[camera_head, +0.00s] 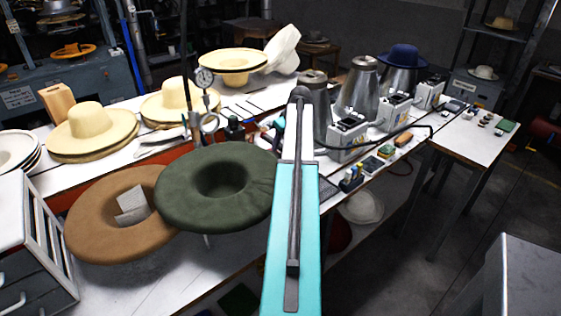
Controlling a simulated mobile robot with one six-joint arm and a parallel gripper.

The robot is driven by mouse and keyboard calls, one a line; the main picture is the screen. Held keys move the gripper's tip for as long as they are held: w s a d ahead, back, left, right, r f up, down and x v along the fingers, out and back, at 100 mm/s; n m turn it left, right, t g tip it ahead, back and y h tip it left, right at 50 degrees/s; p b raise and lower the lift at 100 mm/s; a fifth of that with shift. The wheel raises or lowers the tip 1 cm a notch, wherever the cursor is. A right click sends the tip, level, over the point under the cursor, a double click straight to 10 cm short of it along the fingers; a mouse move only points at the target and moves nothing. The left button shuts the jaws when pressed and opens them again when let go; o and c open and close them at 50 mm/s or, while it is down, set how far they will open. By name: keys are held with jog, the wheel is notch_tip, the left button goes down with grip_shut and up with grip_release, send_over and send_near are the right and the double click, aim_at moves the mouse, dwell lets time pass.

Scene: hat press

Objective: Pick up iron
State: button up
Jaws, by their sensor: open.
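I cannot make out an iron for certain. A pale, low object with a dark edge (160,138) lies on the white bench between the straw hats and the dial gauge; it is too small to name surely. My teal arm (292,225) rises through the middle of the view to a dark joint at its top. I cannot make out my gripper; the arm hides part of the bench behind it.
A green hat (222,212) and a brown hat (88,215) stand in front of the bench, left of my arm. Metal cones (358,92) and white boxes with dials (348,138) crowd the bench to the right. A side table (470,150) stands at right; dark floor (440,262) is open below it.

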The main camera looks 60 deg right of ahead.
jog(key=shift+p+x, duration=0.3)
jog(key=shift+x, duration=1.05)
jog(key=shift+c, duration=0.4)
grip_shut()
jog(key=shift+r, duration=0.15)
